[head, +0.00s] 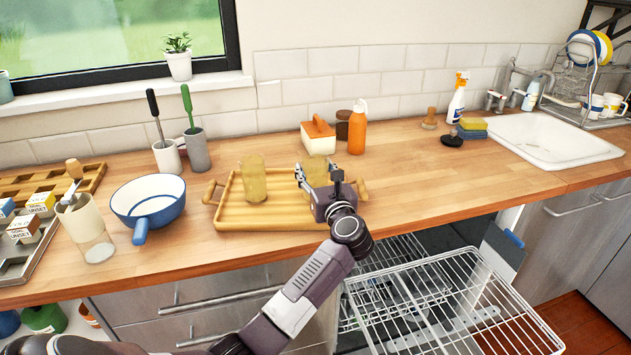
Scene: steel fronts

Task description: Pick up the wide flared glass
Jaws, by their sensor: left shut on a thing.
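A wooden tray (228,218) with two handles sits on the counter. A yellowish clear glass (253,178) stands on its left part. A second clear glass, the wide flared glass (317,168), is at the tray's right part. My left gripper (306,178) is at this second glass and shut on it. The gripper and wrist hide its lower part, so I cannot tell whether its base touches the tray. My right gripper is not in view.
A blue and white pan (149,203) stands left of the tray. An orange bottle (357,128) and an orange-lidded box (318,138) stand behind it. Below the counter, an open dishwasher rack (450,310) sticks out. The counter right of the tray is clear.

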